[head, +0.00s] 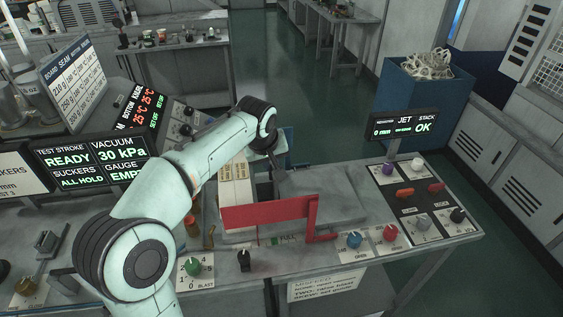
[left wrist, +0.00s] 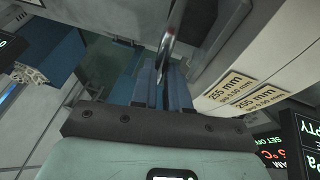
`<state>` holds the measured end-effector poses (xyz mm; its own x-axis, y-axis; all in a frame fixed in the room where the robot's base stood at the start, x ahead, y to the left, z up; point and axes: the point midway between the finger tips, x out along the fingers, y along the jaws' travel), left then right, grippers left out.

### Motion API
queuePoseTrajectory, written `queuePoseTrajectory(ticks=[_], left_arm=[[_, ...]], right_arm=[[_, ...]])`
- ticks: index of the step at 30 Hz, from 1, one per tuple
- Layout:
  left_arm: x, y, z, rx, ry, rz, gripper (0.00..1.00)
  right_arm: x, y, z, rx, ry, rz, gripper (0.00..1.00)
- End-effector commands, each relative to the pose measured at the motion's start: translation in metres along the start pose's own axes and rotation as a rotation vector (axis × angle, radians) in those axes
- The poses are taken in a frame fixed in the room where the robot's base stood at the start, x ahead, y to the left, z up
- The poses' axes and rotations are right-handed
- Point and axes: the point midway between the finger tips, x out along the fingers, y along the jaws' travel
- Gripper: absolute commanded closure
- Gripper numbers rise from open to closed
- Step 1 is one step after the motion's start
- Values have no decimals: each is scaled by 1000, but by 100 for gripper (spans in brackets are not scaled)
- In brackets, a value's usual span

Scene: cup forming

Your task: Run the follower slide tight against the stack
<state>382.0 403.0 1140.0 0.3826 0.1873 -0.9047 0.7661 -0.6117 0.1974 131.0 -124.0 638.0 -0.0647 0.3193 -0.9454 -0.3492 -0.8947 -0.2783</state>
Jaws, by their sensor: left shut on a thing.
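The cream board stack (head: 236,184), with 255 mm labels, stands in the magazine behind the red guard bar (head: 268,212). The labels also show in the left wrist view (left wrist: 246,97). My left gripper (head: 279,168) is just right of the stack and is shut on an upright metal handle (left wrist: 170,40), which I take to be the follower slide's. In the left wrist view the handle rises between the blue fingers. The arm and guard hide much of the slide. A dark strip shows between stack and handle; I cannot tell whether slide and stack touch. My right gripper is not in view.
A small display (head: 404,126) reads JET 0 mm and STACK OK. Knobs and switches line the panel (head: 424,205) at right. A blue bin (head: 424,95) stands behind it. The grey deck (head: 345,190) right of my gripper is clear.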

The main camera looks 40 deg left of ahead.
Motion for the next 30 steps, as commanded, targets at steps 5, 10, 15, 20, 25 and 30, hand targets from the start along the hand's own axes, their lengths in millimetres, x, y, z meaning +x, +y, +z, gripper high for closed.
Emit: queuePoseTrajectory(ticks=[5, 10, 15, 20, 25, 30], left_arm=[[0, -2, -1, -3, -2, -6, 100], [0, -1, -1, -3, -2, -5, 60], [0, 0, 0, -2, -2, -4, 60], [-8, 0, -1, -2, 0, -2, 60], [-37, 1, -2, -2, 2, 1, 60], [-77, 1, -2, -3, 3, 1, 60]], right_arm=[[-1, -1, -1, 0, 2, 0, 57], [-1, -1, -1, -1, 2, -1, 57], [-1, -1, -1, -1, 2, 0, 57], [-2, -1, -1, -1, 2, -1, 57], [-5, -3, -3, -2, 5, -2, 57], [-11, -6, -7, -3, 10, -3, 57]])
